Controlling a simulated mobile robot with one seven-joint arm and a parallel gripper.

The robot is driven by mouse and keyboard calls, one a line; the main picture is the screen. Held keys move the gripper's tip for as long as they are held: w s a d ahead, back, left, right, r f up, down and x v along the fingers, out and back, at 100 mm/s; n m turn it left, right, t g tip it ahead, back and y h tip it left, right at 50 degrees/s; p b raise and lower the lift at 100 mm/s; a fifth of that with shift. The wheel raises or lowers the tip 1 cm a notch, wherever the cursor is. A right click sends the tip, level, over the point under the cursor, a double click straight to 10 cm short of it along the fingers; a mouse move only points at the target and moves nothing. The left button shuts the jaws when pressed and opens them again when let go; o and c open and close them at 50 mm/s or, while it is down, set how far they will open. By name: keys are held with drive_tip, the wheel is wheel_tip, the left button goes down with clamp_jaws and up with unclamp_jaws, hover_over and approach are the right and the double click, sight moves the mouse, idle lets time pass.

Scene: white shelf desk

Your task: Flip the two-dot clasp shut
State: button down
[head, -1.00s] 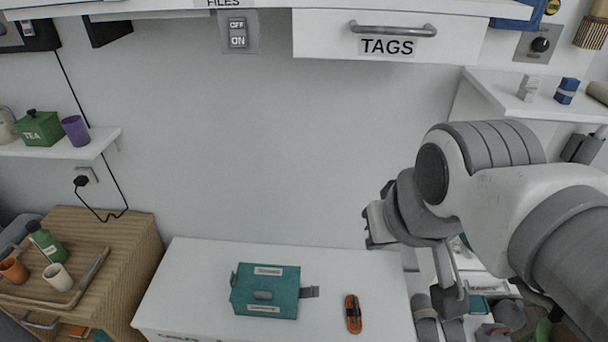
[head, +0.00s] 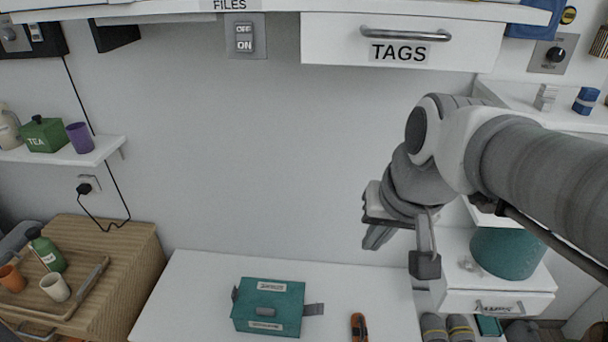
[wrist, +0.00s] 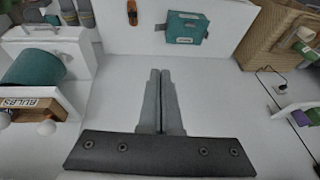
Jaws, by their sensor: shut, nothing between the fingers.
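A teal box (head: 268,307) with pale labels and a grey handle lies on the white desktop (head: 190,290). A grey clasp strap (head: 313,309) sticks out flat from its right side, swung away from the box. Another small grey clasp (head: 235,294) sits against its left side. The dots on either clasp are too small to make out. My gripper (head: 372,240) is shut and empty, in the air up and to the right of the box. In the wrist view, the closed fingers (wrist: 160,74) point toward the desk, with the box (wrist: 186,28) beyond them.
An orange-and-black tool (head: 358,327) lies right of the box. A wooden cabinet (head: 140,245) with a tray stands at the left.

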drive_tip(key=w+d+f+m+g+y+b, duration=0.2)
drive_tip(key=w+f+m+b, duration=0.3)
drive_tip(key=w+f, duration=0.6)
drive_tip(key=w+d+f+m+g+y+b, duration=0.2)
drive_tip(key=w+f+m+y+b, duration=0.25)
drive_tip(key=f, duration=1.05)
drive_tip(key=m+t+y+b, duration=0.2)
drive_tip(key=m+y+b, duration=0.1)
drive_tip(key=m+b, duration=0.55)
approach(313, 309)
drive_tip(key=d+r, duration=0.1)
drive_tip(key=d, duration=0.5)
drive_tip(key=shift+s+a, duration=0.2)
drive_tip(key=shift+s, duration=0.2)
drive_tip(key=b+x, duration=0.2)
drive_tip(key=x, duration=0.8)
drive_tip(key=shift+s+f, duration=0.1)
drive_tip(key=shift+h, duration=0.25)
